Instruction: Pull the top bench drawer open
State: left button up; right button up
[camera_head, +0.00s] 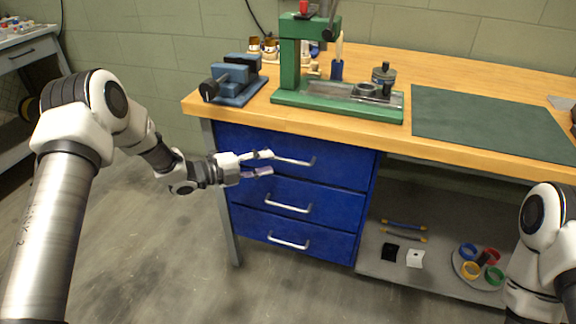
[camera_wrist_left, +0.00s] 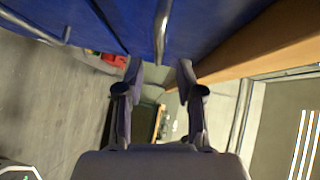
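The blue top bench drawer (camera_head: 342,168) is shut under the wooden worktop. Its silver bar handle (camera_head: 296,161) shows partly behind my left fingers. My left gripper (camera_head: 268,164) is open, with its fingers pointing at the drawer front near the left end of the handle. In the left wrist view, the handle (camera_wrist_left: 162,32) stands just ahead of my open left gripper (camera_wrist_left: 160,70), lined up with the gap between the fingertips. The fingers are not closed on it. My right gripper is out of view; only part of that arm shows at the right edge.
Two more blue drawers with silver handles (camera_head: 288,204) (camera_head: 287,241) lie below. The worktop (camera_head: 440,139) overhangs the drawers and carries a blue vise (camera_head: 238,80) and a green press (camera_head: 290,75). A low shelf (camera_head: 385,270) holds colored rings. Floor left of the drawers is clear.

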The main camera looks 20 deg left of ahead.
aim_at(283, 159)
pick_arm(q)
jog(key=x, duration=0.6)
jog(key=shift+f+b, duration=0.15)
jog(key=shift+b, duration=0.15)
grip_shut()
jog(key=shift+s, duration=0.15)
